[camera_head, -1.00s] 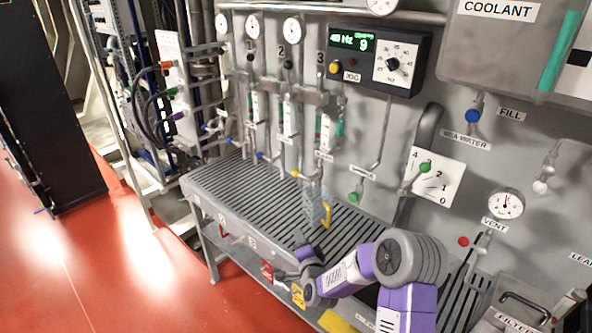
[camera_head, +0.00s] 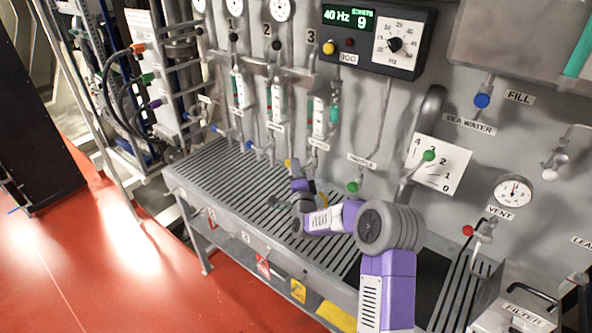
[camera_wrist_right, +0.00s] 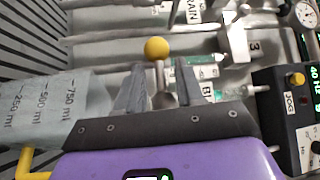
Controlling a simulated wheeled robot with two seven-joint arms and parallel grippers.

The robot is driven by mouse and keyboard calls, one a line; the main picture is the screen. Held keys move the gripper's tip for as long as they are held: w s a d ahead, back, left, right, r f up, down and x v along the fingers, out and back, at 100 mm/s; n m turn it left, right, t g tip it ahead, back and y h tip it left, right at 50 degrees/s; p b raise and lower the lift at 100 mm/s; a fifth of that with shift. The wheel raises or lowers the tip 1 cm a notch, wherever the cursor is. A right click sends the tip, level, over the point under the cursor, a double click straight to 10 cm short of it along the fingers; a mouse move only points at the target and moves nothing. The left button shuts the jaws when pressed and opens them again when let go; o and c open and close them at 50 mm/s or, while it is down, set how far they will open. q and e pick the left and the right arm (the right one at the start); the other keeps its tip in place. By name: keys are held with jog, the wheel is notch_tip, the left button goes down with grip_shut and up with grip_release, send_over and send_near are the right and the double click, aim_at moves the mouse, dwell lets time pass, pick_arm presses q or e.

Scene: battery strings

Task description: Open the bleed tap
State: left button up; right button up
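The bleed tap has a yellow ball knob (camera_wrist_right: 156,48) on a short grey stem, below column 3. A label partly hidden by a finger starts with "BL" (camera_wrist_right: 208,91). The knob also shows small in the head view (camera_head: 288,164). My right gripper (camera_wrist_right: 160,82) is open, with one finger on each side of the stem and the knob just beyond the tips. I cannot tell whether the fingers touch it. In the head view my right gripper (camera_head: 295,172) is at the tap, above the slatted bench. My left gripper is not in view.
A clear measuring jug (camera_wrist_right: 45,105) with ml marks stands close left of the gripper in the wrist view; its yellow handle (camera_wrist_right: 28,160) is near. The pump control box (camera_head: 375,42) is above right. The slatted bench (camera_head: 225,185) is largely clear at left.

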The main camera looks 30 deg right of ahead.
jog(key=shift+w, duration=0.25)
grip_shut()
